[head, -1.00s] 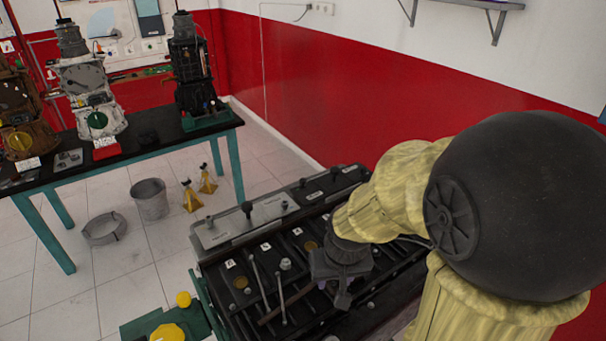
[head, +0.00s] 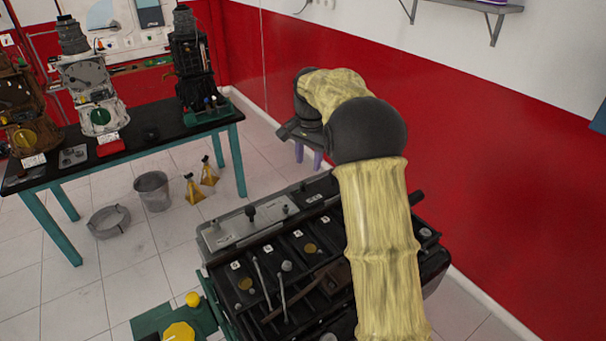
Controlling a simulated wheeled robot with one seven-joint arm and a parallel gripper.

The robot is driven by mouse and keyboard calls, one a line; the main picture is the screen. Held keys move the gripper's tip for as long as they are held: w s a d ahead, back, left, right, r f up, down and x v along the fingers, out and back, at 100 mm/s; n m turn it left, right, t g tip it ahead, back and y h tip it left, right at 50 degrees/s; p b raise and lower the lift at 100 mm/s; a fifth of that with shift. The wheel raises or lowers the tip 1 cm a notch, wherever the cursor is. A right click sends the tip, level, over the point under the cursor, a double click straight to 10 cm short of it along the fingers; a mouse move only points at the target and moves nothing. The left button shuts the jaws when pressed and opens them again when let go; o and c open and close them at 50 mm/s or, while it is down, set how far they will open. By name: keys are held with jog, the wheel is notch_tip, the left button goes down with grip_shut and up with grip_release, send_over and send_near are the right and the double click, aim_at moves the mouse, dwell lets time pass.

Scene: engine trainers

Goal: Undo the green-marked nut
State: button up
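The engine (head: 262,232) lies below my arm, with a dark top, numbered white tags and several bolts or nuts. A pale nut-like piece (head: 287,266) stands on its top, and a dark knob (head: 250,212) stands on its grey cover. I cannot make out a green mark on any nut; my arm hides the right part of the engine. My gripper (head: 309,154) hangs beyond the engine's far end, near the red wall.
A black-topped table (head: 165,145) with teal legs holds several engine parts at the back left. The red wall (head: 480,170) runs along the right.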

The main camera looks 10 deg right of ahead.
aim_at(303, 183)
jog(key=w+r+m+p, duration=0.3)
jog(key=w+r+m, duration=0.1)
jog(key=w+r, duration=0.1)
jog(key=shift+w+r+m+g, duration=0.15)
jog(key=shift+w+m+g, duration=0.2)
jog(key=shift+w, duration=0.3)
jog(key=shift+a, duration=0.1)
notch_tip(303, 183, down, 18)
jog(key=p, duration=0.3)
jog(key=shift+r, duration=0.25)
grip_shut()
